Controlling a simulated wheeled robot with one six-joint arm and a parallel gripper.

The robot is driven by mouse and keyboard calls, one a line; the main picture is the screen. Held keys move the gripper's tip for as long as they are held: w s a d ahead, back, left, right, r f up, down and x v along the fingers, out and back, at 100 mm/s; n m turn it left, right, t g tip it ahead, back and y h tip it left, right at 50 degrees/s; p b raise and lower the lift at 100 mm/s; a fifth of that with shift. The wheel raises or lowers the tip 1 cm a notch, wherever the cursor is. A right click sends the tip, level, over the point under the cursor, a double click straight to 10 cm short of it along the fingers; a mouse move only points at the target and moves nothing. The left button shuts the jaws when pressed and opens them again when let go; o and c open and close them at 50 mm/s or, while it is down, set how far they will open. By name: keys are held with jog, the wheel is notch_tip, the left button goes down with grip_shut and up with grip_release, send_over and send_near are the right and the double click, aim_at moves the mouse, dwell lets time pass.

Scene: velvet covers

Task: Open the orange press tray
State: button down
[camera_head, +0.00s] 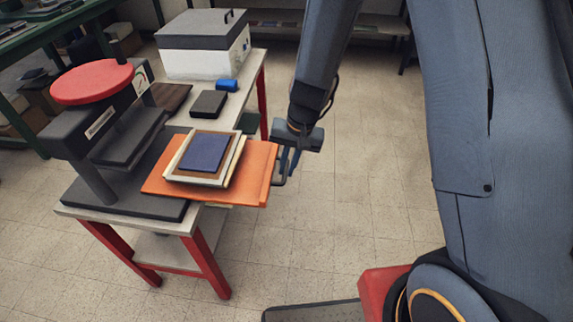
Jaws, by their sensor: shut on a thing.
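The orange press tray (255,177) sticks out to the right from the dark press (100,140) on the table, past the table's right edge. A stack of flat pieces lies on it, with a dark blue piece (205,152) on top, over brown and cream layers. My gripper (281,168) is at the tray's right edge and is shut on it there. The fingertips are partly hidden, so the exact grip point is hard to see.
The press has a round red top (92,82). The floor right of the table is clear.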

jog(key=c, duration=1.8)
grip_release()
jog(key=shift+s+d+r, duration=0.1)
jog(key=shift+d+r, duration=0.15)
jog(key=shift+r, duration=1.05)
jog(key=shift+d+r, duration=0.25)
jog(key=shift+r, duration=1)
jog(key=shift+s+d+r, duration=0.1)
jog(key=shift+d+r, duration=0.15)
jog(key=shift+r, duration=1.05)
jog(key=s+d+r, duration=0.2)
jog(key=s+d, duration=0.2)
jog(key=s+d+r+n+h, duration=0.1)
jog(key=s+d+r, duration=0.1)
jog(key=s+d, duration=0.2)
jog(key=s+d+r+n+h, duration=0.1)
jog(key=s+d+r, duration=0.1)
jog(key=s+d, duration=0.2)
jog(key=shift+s+d, duration=0.35)
jog(key=shift+s, duration=0.35)
